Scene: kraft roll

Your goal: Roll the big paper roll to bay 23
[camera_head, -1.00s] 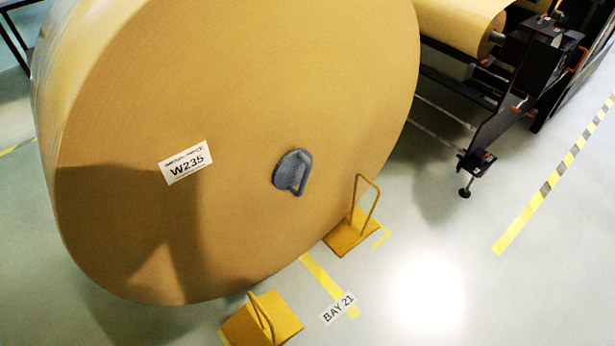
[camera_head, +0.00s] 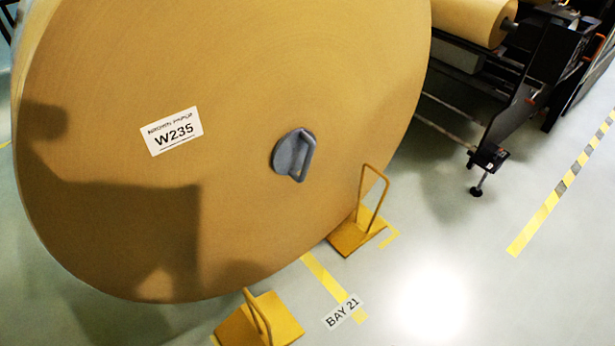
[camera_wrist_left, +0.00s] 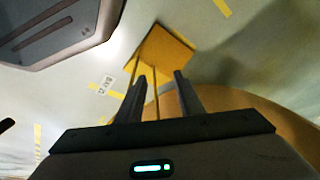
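The big paper roll (camera_head: 230,60), labelled W235, stands on its curved side and fills the left of the head view. A grey handle (camera_head: 293,155) sits at the centre of its face. Two yellow chocks with upright loop handles stand at its foot: a near one (camera_head: 285,316) and a far one (camera_head: 349,238). In the left wrist view, my left gripper (camera_wrist_left: 158,76) is open, its fingers apart. A yellow chock (camera_wrist_left: 168,50) lies beyond the fingertips, its handle bars appearing between them; I cannot tell how deep. The right gripper is not in view.
A BAY 21 floor sign (camera_head: 343,312) lies by a yellow floor stripe (camera_head: 325,275) between the chocks. A dark machine (camera_head: 520,95) with a smaller paper roll (camera_head: 470,20) stands at upper right. The floor at lower right is clear. Bay 23 is not visible.

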